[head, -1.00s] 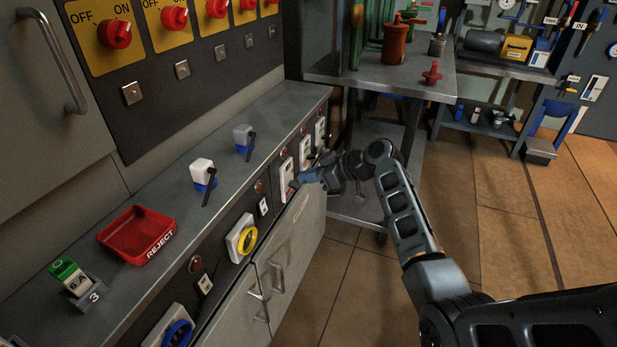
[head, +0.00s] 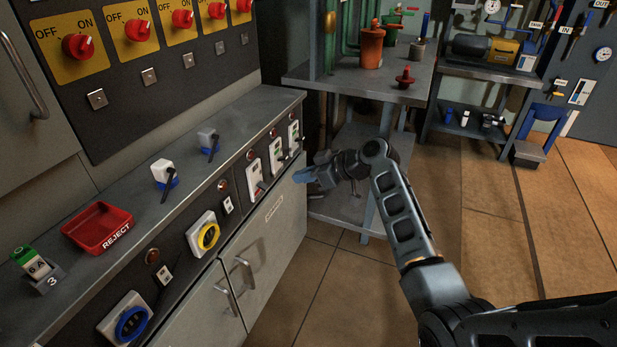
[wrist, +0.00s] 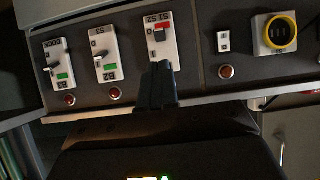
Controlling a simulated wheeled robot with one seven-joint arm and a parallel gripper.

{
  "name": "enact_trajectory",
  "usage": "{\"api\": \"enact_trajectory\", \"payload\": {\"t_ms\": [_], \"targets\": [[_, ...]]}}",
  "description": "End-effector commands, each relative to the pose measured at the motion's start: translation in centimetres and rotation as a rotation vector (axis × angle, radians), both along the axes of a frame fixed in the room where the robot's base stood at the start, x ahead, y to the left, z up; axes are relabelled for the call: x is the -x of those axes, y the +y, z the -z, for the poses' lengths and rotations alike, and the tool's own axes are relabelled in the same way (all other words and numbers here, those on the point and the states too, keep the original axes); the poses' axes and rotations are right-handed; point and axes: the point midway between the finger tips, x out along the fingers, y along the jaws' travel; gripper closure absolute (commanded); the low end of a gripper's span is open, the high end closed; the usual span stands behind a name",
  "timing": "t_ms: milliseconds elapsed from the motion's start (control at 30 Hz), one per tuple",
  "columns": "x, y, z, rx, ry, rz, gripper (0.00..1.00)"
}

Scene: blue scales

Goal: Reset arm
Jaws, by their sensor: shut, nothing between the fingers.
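My gripper (head: 302,176) is at the end of my bent arm, in front of the right part of the grey bench front in the head view. Its blue-tipped fingers point left toward the panel and look clear of it. In the wrist view the fingers (wrist: 157,84) are together with nothing between them. They lie just below a white switch plate with a red mark (wrist: 161,38), overlapping its lower edge in the picture; I cannot tell the exact gap. Two switch plates with green marks, one (wrist: 108,54) and another (wrist: 58,64), are to its left.
A metal table (head: 345,85) stands behind my gripper. Floor at right is clear.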

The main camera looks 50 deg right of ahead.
Motion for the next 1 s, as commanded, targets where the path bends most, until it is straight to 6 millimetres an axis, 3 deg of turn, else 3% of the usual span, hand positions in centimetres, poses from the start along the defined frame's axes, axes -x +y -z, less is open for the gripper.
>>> {"api": "enact_trajectory", "payload": {"t_ms": [733,867,1000], "targets": [[0.1,0.5,0.1,-0.002,0.004,0.004,1.00],[1.4,2.3,1.9,-0.009,0.026,0.041,1.00],[4.6,5.7,4.9,-0.016,0.061,0.125,1.00]]}}
